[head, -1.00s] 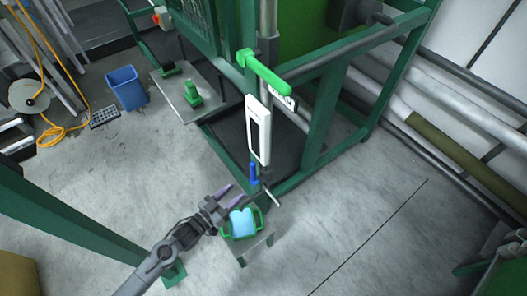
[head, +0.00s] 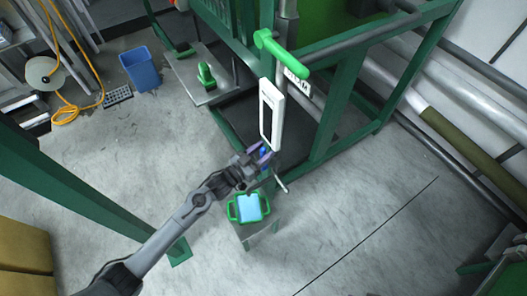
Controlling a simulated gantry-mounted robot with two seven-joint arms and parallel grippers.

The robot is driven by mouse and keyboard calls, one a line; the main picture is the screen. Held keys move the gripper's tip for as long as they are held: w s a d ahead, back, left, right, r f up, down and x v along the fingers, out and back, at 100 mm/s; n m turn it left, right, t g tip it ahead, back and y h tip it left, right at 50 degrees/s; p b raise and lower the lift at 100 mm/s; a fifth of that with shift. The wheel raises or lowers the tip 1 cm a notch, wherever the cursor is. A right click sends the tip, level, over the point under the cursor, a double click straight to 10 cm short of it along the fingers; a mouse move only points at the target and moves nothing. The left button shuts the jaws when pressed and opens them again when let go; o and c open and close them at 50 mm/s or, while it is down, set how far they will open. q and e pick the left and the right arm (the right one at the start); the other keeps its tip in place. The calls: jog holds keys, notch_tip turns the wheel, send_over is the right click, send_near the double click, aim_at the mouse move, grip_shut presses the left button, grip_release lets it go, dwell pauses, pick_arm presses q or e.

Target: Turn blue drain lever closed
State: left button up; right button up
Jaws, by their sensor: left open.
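The blue drain lever (head: 262,152) is mostly hidden behind my left gripper, just below the white gauge panel on the vertical pipe. My right gripper is not in view.
A white gauge panel (head: 271,114) is right above the gripper, with a green lever handle (head: 280,53) higher up. A thin metal spout (head: 281,184) and a green-handled tray (head: 232,211) with light blue contents are below. A blue bin (head: 140,69) stands on the floor at the upper left.

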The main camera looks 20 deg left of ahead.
pick_arm(q)
jog(key=shift+w+d, duration=0.15)
jog(key=shift+w, duration=0.05)
jog(key=shift+c, duration=0.4)
grip_shut()
jog(key=shift+s, duration=0.1)
